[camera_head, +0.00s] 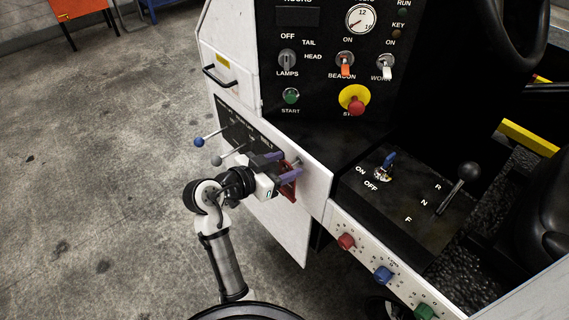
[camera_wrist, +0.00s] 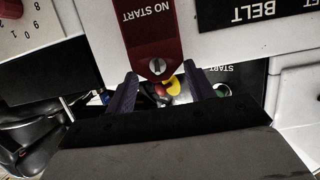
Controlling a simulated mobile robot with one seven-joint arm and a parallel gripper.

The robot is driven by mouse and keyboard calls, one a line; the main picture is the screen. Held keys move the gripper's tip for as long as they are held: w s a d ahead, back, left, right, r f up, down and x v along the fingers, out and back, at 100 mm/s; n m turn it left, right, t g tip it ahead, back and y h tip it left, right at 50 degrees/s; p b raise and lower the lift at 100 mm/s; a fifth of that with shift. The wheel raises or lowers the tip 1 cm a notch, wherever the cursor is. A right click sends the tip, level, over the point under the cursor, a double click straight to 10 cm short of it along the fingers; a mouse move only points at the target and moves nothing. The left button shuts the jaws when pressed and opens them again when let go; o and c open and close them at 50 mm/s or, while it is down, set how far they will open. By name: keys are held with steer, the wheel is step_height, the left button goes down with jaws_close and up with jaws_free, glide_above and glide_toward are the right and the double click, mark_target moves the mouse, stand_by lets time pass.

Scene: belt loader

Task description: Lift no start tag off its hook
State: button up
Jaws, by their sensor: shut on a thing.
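The red no start tag (camera_head: 289,184) hangs at the right end of the white side panel, partly hidden by my gripper (camera_head: 281,177) in the head view. In the wrist view the tag (camera_wrist: 149,32) appears upside down, its lettering readable. A round silver piece (camera_wrist: 156,66) sits at its holed end; I cannot tell whether the tag is clear of the hook. My gripper's purple fingers (camera_wrist: 160,74) stand on either side of that end, shut on the tag.
Levers with a blue knob (camera_head: 199,142) and a grey knob (camera_head: 217,161) stick out left of my gripper. The black control console (camera_head: 325,60) rises behind. A key switch (camera_head: 384,172) and a gear lever (camera_head: 468,172) are to the right. Open concrete floor lies left.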

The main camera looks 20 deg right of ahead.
steer(key=shift+a, duration=0.1)
steer(key=shift+v, duration=1.1)
steer(key=shift+s+a+r, duration=0.1)
steer(key=shift+s+a, duration=0.2)
steer(key=shift+a, duration=0.45)
steer(key=shift+s+a+f, duration=0.1)
steer(key=shift+s+a, duration=0.2)
steer(key=shift+a, duration=0.45)
steer(key=shift+s+a+r, duration=0.1)
steer(key=shift+s+a, duration=0.2)
steer(key=shift+a, duration=0.45)
